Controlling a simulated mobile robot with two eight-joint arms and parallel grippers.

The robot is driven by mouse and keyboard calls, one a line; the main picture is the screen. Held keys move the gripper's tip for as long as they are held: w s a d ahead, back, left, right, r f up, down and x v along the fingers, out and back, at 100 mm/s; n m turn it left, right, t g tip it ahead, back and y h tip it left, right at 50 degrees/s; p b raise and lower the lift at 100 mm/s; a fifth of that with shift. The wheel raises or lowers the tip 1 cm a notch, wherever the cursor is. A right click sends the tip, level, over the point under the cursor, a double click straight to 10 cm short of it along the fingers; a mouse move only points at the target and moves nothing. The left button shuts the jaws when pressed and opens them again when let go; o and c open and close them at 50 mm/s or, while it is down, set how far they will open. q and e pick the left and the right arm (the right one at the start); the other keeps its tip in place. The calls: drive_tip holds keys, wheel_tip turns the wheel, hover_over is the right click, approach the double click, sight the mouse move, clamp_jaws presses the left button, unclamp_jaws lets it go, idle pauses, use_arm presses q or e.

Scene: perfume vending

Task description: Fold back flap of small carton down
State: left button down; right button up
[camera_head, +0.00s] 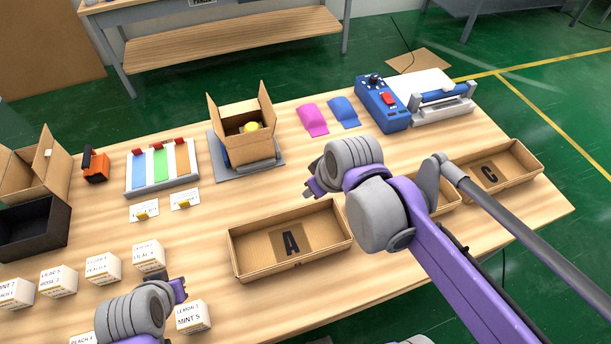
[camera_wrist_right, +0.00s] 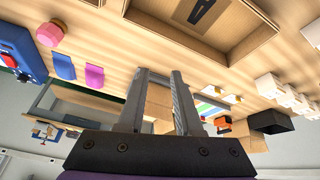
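The small carton (camera_head: 248,147) stands upright on a grey platform (camera_head: 216,157) near the table's far edge. A yellow-topped item (camera_head: 251,127) shows inside. My right gripper (camera_head: 309,188) is to the right and nearer than the carton, apart from it. In the right wrist view its fingers (camera_wrist_right: 160,75) are parted, with cardboard (camera_wrist_right: 158,108) behind the gap. My left gripper (camera_head: 181,288) is at the lower left; its finger gap is unclear.
Tray A (camera_head: 240,270) lies in front; tray C (camera_head: 541,172) is at the right. Pink (camera_head: 312,119) and blue (camera_head: 343,112) pieces and a blue machine (camera_head: 382,108) stand right of the carton. Colored strips (camera_head: 160,168) are left. Several white boxes (camera_head: 149,256) stand nearer.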

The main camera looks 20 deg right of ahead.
drive_tip(key=w+a+r+m+g, duration=0.1)
drive_tip(key=w+a+r+m, duration=0.1)
drive_tip(key=w+m, duration=0.4)
drive_tip(key=w+a+r+m, duration=0.1)
drive_tip(key=w+r+m, duration=0.25)
drive_tip(key=w, duration=0.35)
drive_tip(key=m+g+h, duration=0.1)
drive_tip(key=m+g, duration=0.1)
drive_tip(key=m, duration=1.1)
approach(248, 133)
drive_tip(key=f, duration=0.3)
drive_tip(key=w+f, duration=0.1)
drive_tip(key=f, duration=0.3)
drive_tip(key=w+f, duration=0.1)
drive_tip(key=f, duration=0.2)
drive_tip(key=shift+w+f, duration=0.1)
drive_tip(key=shift+f, duration=0.1)
clamp_jaws()
